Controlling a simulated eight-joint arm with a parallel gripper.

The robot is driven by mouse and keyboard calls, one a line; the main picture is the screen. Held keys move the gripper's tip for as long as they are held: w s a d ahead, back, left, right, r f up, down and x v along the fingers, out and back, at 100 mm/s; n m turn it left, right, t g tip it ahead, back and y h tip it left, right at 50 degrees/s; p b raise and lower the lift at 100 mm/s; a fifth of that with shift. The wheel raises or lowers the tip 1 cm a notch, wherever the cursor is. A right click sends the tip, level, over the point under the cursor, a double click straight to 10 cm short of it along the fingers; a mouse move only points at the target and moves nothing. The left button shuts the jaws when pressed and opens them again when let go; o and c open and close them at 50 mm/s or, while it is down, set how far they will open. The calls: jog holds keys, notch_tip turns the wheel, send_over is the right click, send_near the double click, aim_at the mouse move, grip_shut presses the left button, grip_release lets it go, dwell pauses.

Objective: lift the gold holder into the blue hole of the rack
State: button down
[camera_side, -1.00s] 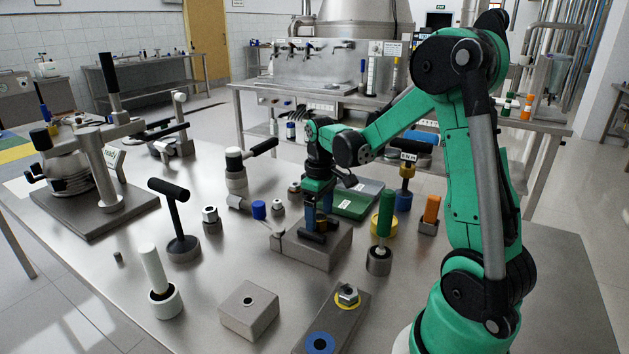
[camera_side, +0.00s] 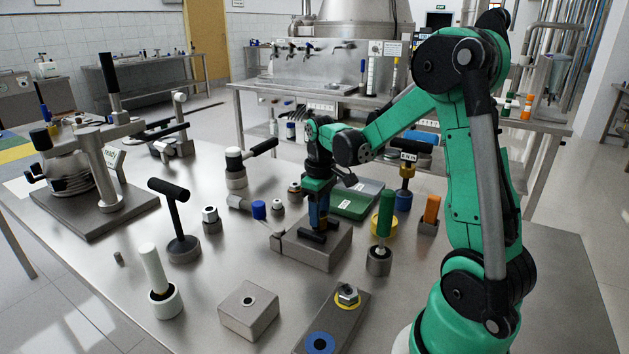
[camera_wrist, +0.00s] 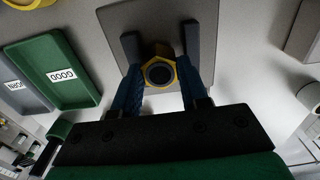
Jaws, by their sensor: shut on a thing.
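The gold holder (camera_wrist: 172,65) shows in the wrist view as a six-sided gold collar around a dark round centre. My gripper (camera_wrist: 160,72) is shut on it, one blue finger with a dark tip at each side. In the side view my gripper (camera_side: 317,230) points down at the top of a grey block (camera_side: 318,256), and its fingers mostly hide the holder there. I cannot tell whether the holder touches the block. The rack (camera_side: 333,322) is at the front edge. Its blue hole (camera_side: 320,343) is empty, and a silver hex piece (camera_side: 347,294) sits in its yellow-ringed hole.
A green-handled tool (camera_side: 385,215) in a cup stands right of the block. A green tray (camera_side: 356,203) lies behind it. A square block with a hole (camera_side: 248,309) and a white-handled piece (camera_side: 155,275) stand front left. Bare table lies between the grey block and the rack.

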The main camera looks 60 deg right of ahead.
notch_tip(320, 180, up, 7)
dwell(0.8)
jog(key=s+a+n, duration=0.6)
jog(key=a, duration=0.4)
jog(key=s+a+n, duration=0.6)
jog(key=a, duration=0.5)
jog(key=shift+a+r, duration=0.25)
jog(key=shift+r, duration=0.1)
send_over(320, 344)
jog(key=shift+f, duration=2.8)
jog(key=shift+f, duration=0.65)
